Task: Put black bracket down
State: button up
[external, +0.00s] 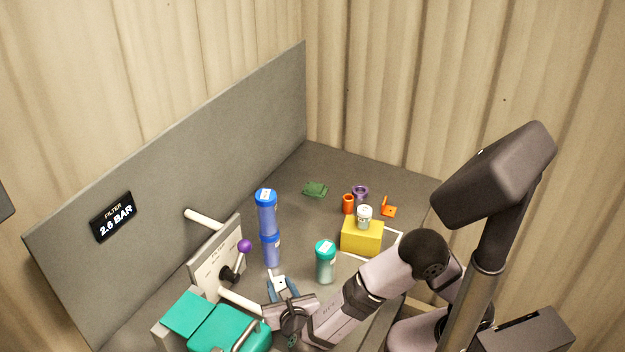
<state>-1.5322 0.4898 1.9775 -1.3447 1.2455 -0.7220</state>
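I cannot make out a black bracket with certainty. My gripper (281,283) is low at the front centre, beside the white panel and to the left of the teal-capped jar. Blue parts show at its end with a small pale patch between them. The view is too small to tell whether the fingers are open or closed on something. My wrist and forearm hide part of the bench surface below and to the right.
A white panel (207,276) carries a lever with a purple knob (245,246). A teal box (230,330) stands in front. A blue filter column (267,222), a teal-capped jar (325,264) and a yellow block (361,237) bearing a white bottle (364,216) stand behind. Small coloured parts lie farther back.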

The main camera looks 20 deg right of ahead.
aim_at(273, 281)
notch_tip(273, 281, up, 5)
jog(key=shift+w+a+f, duration=0.1)
jog(key=shift+a+f, duration=0.05)
jog(key=shift+f, duration=1)
jog(key=shift+w+a+f, duration=0.15)
jog(key=shift+a+f, duration=0.05)
jog(key=shift+f, duration=0.9)
jog(key=shift+w+a+f, duration=0.1)
jog(key=shift+a+f, duration=0.05)
jog(key=shift+f, duration=1)
jog(key=shift+f+p+x, duration=0.15)
jog(key=shift+p+x, duration=0.1)
jog(key=shift+x, duration=1.05)
jog(key=shift+f+p+x, duration=0.15)
jog(key=shift+p+x, duration=0.1)
jog(key=shift+x, duration=1.05)
jog(key=shift+s, duration=0.1)
grip_shut()
